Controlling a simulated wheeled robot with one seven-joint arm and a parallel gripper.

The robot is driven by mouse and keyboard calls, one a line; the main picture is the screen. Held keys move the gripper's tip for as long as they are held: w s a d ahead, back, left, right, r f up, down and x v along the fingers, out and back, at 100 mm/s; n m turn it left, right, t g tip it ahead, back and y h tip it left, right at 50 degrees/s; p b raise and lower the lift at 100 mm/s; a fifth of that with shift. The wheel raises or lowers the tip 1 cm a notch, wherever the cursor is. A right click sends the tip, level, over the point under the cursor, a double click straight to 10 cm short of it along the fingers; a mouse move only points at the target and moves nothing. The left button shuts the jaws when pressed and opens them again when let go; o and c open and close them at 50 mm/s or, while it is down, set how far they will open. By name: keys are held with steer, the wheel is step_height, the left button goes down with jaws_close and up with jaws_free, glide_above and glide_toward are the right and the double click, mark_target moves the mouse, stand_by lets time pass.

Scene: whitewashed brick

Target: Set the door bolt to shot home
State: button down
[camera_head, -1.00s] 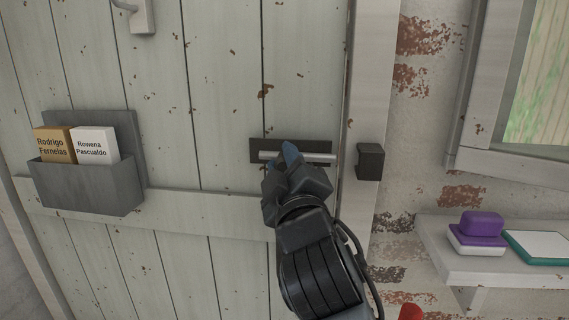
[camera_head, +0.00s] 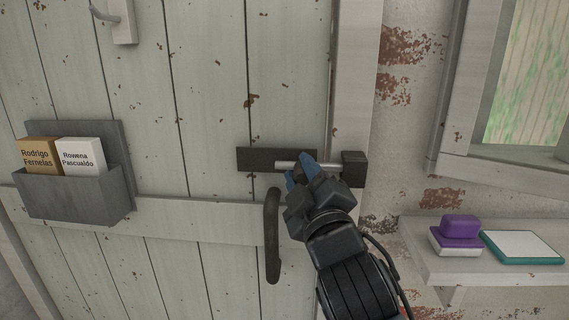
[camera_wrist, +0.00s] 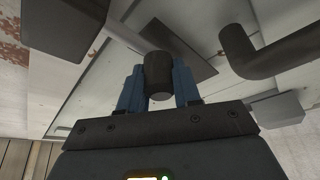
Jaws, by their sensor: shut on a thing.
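The door bolt has a dark back plate (camera_head: 255,159) on the pale plank door and a silver rod (camera_head: 289,165). The rod's right end reaches the dark keeper block (camera_head: 354,169) on the door frame; whether it goes inside is hard to tell. My gripper (camera_head: 301,170) is at the rod, its blue fingers in front of the plate's right part. In the wrist view, my gripper (camera_wrist: 160,88) is shut on the bolt's dark round knob (camera_wrist: 158,72), one finger on each side. The knob is hidden in the head view.
A dark pull handle (camera_head: 272,240) is on the door just left of my arm. A grey letter holder (camera_head: 75,195) with two name cards hangs at the left. A shelf (camera_head: 430,262) at the right bears a purple-and-white box (camera_head: 460,228) and a teal-edged tray (camera_head: 522,262).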

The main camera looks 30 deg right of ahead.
steer(key=shift+s+d+f, duration=0.1)
steer(key=shift+d, duration=0.15)
steer(key=c, duration=0.8)
jaws_free()
steer(key=shift+b+v, duration=1.05)
steer(key=shift+v, duration=2.9)
